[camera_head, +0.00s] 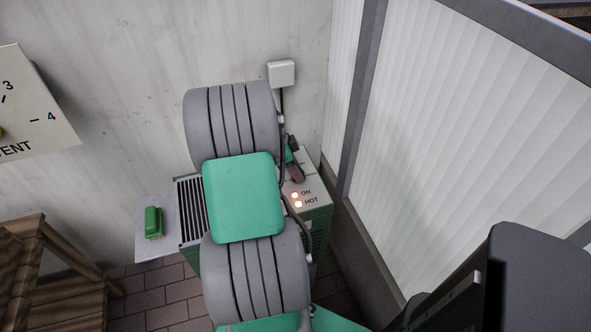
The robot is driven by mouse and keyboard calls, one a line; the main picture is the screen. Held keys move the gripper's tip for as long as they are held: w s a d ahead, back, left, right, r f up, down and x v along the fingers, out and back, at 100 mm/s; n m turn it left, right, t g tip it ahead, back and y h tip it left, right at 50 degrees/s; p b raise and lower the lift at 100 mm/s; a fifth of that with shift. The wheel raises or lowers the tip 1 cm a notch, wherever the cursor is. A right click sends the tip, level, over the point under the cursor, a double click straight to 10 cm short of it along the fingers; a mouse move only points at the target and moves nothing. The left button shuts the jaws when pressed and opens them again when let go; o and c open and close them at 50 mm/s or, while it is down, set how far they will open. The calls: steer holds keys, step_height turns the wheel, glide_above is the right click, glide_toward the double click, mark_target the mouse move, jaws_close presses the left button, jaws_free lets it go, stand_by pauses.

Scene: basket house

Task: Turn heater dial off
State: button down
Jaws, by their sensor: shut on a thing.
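The heater (316,207) is a green box with a light top panel and a black slatted grille (191,210). It stands on the floor by the back wall, partly hidden behind my arm. Two orange-red lights (296,199) glow beside the words ON and HOT. My gripper (298,174) is small and partly hidden behind my arm links. Its fingers point down onto the heater's panel, just above the ON label, and are shut on the dial there. The dial is mostly covered by the fingers, so its setting cannot be read.
A pale tray (172,248) with a green block-like item (153,222) lies left of the grille. A wooden stand (50,275) is at lower left. A pale ribbed panel (460,130) closes off the right side. A wall socket box (281,73) is above.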

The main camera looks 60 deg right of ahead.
steer(key=n, duration=0.2)
steer(key=n+t+h+b, duration=0.1)
steer(key=n, duration=0.2)
steer(key=shift+s+a+t+h, duration=0.15)
steer(key=shift+t+h, duration=0.15)
steer(key=n+t, duration=0.1)
steer(key=n, duration=0.1)
steer(key=n+t, duration=0.1)
steer(key=n, duration=0.2)
steer(key=shift+s, duration=0.2)
steer(key=shift+n, duration=0.4)
steer(key=c, duration=1)
jaws_free()
steer(key=v, duration=0.7)
steer(key=shift+a+r, duration=0.3)
steer(key=shift+r, duration=0.05)
